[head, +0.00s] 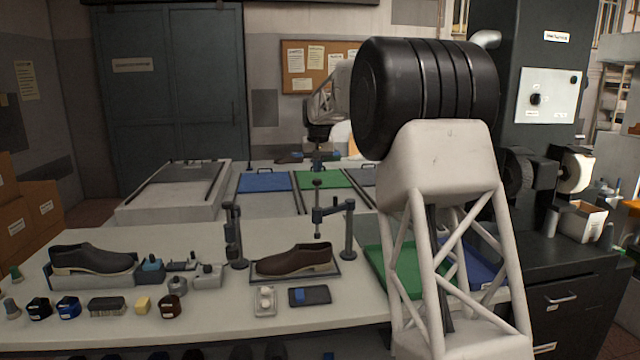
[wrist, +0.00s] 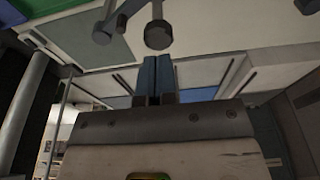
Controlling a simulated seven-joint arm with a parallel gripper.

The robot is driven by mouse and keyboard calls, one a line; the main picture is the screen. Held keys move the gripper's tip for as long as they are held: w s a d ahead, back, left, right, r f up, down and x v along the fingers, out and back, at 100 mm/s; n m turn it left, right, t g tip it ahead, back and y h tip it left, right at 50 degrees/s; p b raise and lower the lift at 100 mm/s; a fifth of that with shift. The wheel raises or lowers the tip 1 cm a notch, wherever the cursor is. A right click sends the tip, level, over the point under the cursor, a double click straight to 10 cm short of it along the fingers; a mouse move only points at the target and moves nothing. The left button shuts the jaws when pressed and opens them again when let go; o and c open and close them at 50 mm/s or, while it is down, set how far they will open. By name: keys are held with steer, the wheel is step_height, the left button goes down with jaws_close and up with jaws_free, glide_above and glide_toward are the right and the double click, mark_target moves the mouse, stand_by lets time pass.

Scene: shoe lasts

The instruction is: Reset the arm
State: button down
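My arm fills the right middle of the head view, with a white lattice link and a large black ribbed joint. Its far part reaches back behind that joint, over the far side of the bench. My gripper (wrist: 156,62) shows in the wrist view with its two blue fingers side by side and pressed together. I see nothing held between them. In the head view the gripper is small and far off, beyond the clamp stand (head: 348,230), and its fingers are hard to make out.
A dark shoe (head: 90,259) and a brown shoe (head: 295,260) rest on the white bench (head: 215,325). Small blocks, a brush (head: 107,306) and a dark pad (head: 310,296) lie in front. A green tray (head: 390,272) is beside my arm. Blue (head: 264,182) and green mats lie behind.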

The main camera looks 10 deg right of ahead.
steer(key=shift+r, duration=0.1)
stand_by(0.3)
steer(key=shift+s+r, duration=0.15)
steer(key=shift+s, duration=0.35)
steer(key=s+d+r, duration=0.1)
steer(key=s+r, duration=0.2)
steer(key=s, duration=3.2)
steer(key=s+f, duration=0.5)
steer(key=s, duration=0.6)
steer(key=s+f, duration=0.5)
steer(key=s, duration=0.7)
steer(key=s+f, duration=0.5)
steer(key=s, duration=0.6)
steer(key=shift+s+d+f, duration=0.15)
steer(key=shift+d+f, duration=0.1)
steer(key=shift+d, duration=0.2)
